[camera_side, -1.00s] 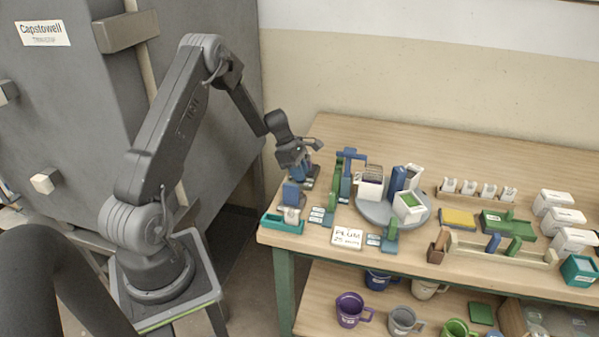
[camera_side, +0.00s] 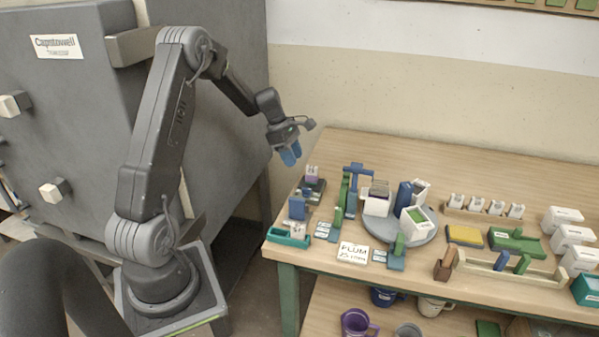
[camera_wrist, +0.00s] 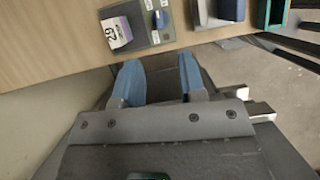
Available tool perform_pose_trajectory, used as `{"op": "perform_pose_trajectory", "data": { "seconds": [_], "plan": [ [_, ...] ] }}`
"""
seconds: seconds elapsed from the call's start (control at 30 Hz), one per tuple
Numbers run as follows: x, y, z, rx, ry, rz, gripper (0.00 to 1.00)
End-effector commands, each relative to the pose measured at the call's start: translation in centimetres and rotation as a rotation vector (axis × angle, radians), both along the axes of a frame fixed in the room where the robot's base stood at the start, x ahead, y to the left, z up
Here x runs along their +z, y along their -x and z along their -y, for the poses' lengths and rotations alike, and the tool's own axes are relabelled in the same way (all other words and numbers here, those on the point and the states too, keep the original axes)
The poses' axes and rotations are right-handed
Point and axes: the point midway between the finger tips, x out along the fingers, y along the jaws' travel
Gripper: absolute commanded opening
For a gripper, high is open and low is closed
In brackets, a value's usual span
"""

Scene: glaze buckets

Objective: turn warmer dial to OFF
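My gripper (camera_side: 290,154) hangs in the air by the table's left edge, fingers pointing down. Its two blue fingers are apart with nothing between them in the wrist view (camera_wrist: 160,82). A small dark grey unit (camera_side: 314,188) sits at the table's back left corner, below and right of the gripper; it is likely the warmer. In the wrist view the grey plate (camera_wrist: 148,34) carries a white and purple block marked 29 (camera_wrist: 117,32) and a small blue knob (camera_wrist: 160,18), likely the dial. The knob is beyond the fingertips, untouched. Its setting is too small to read.
Blue and green stands (camera_side: 352,190), a grey turntable (camera_side: 424,232) with white boxes, and a PLUM card (camera_side: 352,253) crowd the table to the right. A teal tray (camera_side: 288,237) lies at the front left edge. A grey cabinet (camera_side: 60,120) stands behind my arm.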

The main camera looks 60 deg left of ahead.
Motion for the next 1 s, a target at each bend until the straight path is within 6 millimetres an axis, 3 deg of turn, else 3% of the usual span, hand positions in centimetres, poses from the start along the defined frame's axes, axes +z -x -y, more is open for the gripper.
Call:
{"op": "perform_pose_trajectory", "data": {
  "seconds": [0.2,0.53,0.67,0.77,1.0],
  "plan": [
    [2.2,0.6,-0.7,0.001,0.001,-0.001,0.37],
    [2.5,0.7,-0.8,0.000,0.001,-0.002,0.37],
    [2.5,0.5,-0.5,-0.054,-0.019,0.003,0.50],
    [2.6,-0.1,0.2,-0.246,-0.087,0.016,0.55],
    [3.0,-2.0,2.4,-1.018,-0.323,0.043,0.55]
  ]
}}
